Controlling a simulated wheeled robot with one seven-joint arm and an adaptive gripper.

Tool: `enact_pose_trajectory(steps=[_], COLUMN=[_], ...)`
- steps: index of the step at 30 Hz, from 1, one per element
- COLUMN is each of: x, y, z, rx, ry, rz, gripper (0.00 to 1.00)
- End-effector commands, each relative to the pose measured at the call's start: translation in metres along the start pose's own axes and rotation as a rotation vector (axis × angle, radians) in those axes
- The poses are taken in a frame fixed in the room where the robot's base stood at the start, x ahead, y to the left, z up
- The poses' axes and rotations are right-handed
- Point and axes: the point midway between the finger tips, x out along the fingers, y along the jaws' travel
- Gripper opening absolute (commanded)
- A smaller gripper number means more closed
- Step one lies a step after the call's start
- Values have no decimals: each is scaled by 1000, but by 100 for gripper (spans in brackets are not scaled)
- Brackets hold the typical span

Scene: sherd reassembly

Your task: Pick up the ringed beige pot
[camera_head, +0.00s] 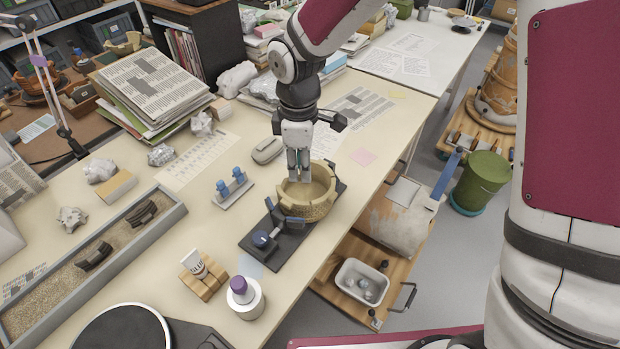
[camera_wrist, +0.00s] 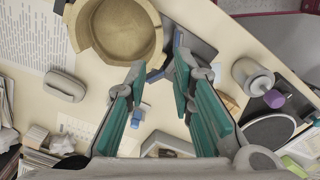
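The beige pot (camera_head: 318,207) is a round, open bowl with a broken, uneven rim and a ringed wall. It stands at the far end of a dark stand (camera_head: 262,250) with blue clamp parts, near the table's right edge. In the wrist view the pot (camera_wrist: 122,57) is at the upper left, cut off by the frame top. My gripper (camera_head: 298,175) points down over the pot's far-left rim. In the wrist view my gripper (camera_wrist: 160,66) is open, nothing between its fingers; the left fingertip is close to the pot's rim. I cannot tell whether they touch.
A grey computer-mouse-like item (camera_head: 267,150) and a small rack with blue pegs (camera_head: 232,187) are left of the pot. A white jar with a purple cap (camera_head: 245,297) stands nearer the front. A sand tray (camera_head: 90,262) lies at left. The floor drops off right of the table.

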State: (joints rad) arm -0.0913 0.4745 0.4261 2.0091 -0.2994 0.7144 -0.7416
Motion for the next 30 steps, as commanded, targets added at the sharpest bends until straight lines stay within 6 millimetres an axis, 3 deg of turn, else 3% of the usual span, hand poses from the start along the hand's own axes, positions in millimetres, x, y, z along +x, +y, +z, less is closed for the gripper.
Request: enact_pose_trajectory(steps=[5,15,23,30], x=[19,78,95,128], y=[-1,-1,-1,1], z=[-4,-3,-1,1], rx=[-18,-14,-13,-15], ry=[1,1,1,1], rz=[-8,-8,-7,-7], gripper=[23,23,23,23])
